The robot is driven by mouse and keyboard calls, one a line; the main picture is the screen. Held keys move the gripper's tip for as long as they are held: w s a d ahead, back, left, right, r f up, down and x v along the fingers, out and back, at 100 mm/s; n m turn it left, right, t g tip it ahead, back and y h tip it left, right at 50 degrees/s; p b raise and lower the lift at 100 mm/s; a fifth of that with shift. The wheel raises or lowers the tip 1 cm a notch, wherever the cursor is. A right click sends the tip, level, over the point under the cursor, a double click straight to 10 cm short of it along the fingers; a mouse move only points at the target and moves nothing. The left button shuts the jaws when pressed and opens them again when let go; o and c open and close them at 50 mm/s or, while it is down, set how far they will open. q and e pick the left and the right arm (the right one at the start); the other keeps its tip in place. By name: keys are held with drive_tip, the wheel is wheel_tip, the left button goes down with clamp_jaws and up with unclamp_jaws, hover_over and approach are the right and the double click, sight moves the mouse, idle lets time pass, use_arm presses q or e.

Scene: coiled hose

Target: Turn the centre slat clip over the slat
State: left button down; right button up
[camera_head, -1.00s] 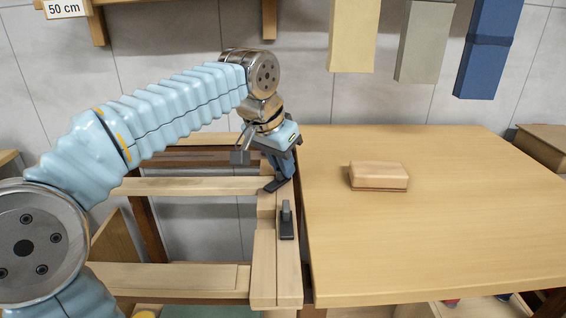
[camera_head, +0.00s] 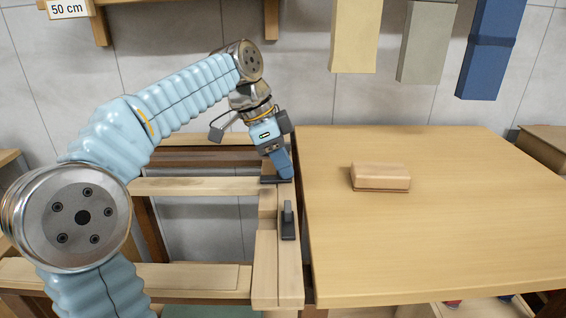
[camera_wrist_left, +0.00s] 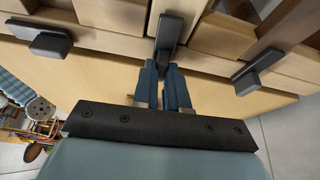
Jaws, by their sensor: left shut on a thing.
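My left gripper (camera_head: 284,172) points down at the rail beside the table edge. It is shut on the centre slat clip (camera_head: 271,179), a dark clip whose arm now lies across the rail, pointing left toward the end of a wooden slat (camera_head: 195,186). In the left wrist view the blue fingers (camera_wrist_left: 165,88) close on the clip's raised grip, and the dark centre clip (camera_wrist_left: 167,34) reaches away from them. The fingers hide part of the clip. My right gripper is not in view.
A nearer dark clip (camera_head: 288,222) lies along the rail. The left wrist view shows dark clips to the left (camera_wrist_left: 50,42) and right (camera_wrist_left: 257,70). A wooden block (camera_head: 380,176) rests on the otherwise clear tabletop (camera_head: 430,245).

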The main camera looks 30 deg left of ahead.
use_arm(q)
drive_tip(key=shift+m, duration=0.4)
drive_tip(key=c, duration=1.2)
unclamp_jaws()
drive_tip(key=shift+o, duration=0.2)
drive_tip(key=v, duration=1.2)
drive_tip(key=shift+w, duration=0.2)
